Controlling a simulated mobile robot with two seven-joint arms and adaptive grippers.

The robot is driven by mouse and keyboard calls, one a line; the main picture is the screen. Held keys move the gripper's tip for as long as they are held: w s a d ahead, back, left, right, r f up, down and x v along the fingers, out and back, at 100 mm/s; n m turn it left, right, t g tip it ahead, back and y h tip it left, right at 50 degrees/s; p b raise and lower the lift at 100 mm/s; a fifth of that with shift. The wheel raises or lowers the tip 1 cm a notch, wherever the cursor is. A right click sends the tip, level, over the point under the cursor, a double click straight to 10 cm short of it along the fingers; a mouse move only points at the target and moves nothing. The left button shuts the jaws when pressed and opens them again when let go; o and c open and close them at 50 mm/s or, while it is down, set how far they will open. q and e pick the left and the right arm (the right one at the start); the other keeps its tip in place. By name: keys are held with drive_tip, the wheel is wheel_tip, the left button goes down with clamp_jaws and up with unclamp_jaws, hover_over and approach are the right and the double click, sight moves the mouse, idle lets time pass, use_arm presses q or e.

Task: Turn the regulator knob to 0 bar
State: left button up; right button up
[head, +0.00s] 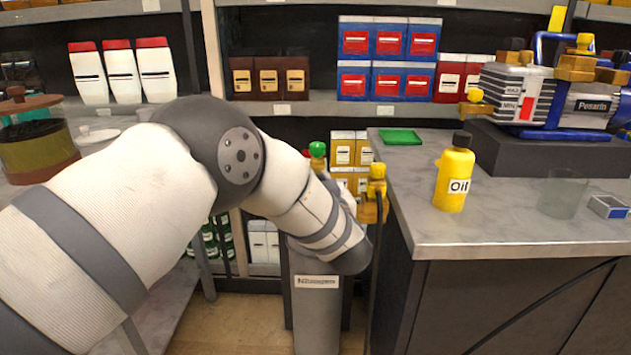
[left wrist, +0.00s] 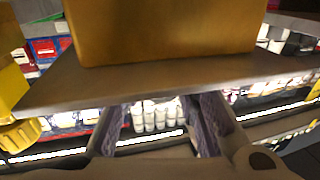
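A grey gas cylinder (head: 316,320) stands in the gap left of the counter. Its brass regulator (head: 370,208) is partly hidden behind my left arm. A yellow knob (head: 377,170) tops the brass part, and a green knob (head: 318,149) sits to its left; I cannot tell which is the regulator knob. My left gripper is hidden behind the arm in the head view. In the left wrist view my left gripper (left wrist: 164,104) has its fingers apart and nothing visible between them. A large brass block (left wrist: 165,30) and a yellow ribbed knob (left wrist: 20,135) are close by.
The grey counter (head: 520,236) at right holds a yellow oil bottle (head: 455,180), a glass beaker (head: 562,195) and a vacuum pump (head: 540,95). A black hose (head: 375,270) hangs beside the cylinder. Stocked shelves (head: 300,106) stand behind.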

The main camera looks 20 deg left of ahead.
use_arm(q)
drive_tip(key=shift+o, duration=1.2)
drive_tip(key=v, duration=1.2)
drive_tip(key=s+a+f+m+g+h+p, duration=0.1)
drive_tip(key=s+a+f+m+g+h, duration=0.25)
drive_tip(key=s+f, duration=0.7)
drive_tip(key=s+a+f+m+g+h+p, duration=0.2)
drive_tip(key=s+f+g+h, duration=0.35)
drive_tip(key=f, duration=0.75)
drive_tip(key=s+a+f+g, duration=0.1)
drive_tip(key=s+g, duration=0.3)
drive_tip(key=s, duration=1.3)
drive_tip(key=s+a+f+g+p, duration=0.1)
drive_tip(key=s+g, duration=0.4)
drive_tip(key=s, duration=1.2)
drive_tip(key=shift+s+a+f+p, duration=0.35)
drive_tip(key=shift+a+f, duration=0.2)
drive_tip(key=shift+a, duration=0.2)
use_arm(e)
drive_tip(key=w+r+t, duration=0.2)
drive_tip(key=w+r, duration=0.3)
drive_tip(key=shift+w+r, duration=0.15)
drive_tip(key=shift+r, duration=0.05)
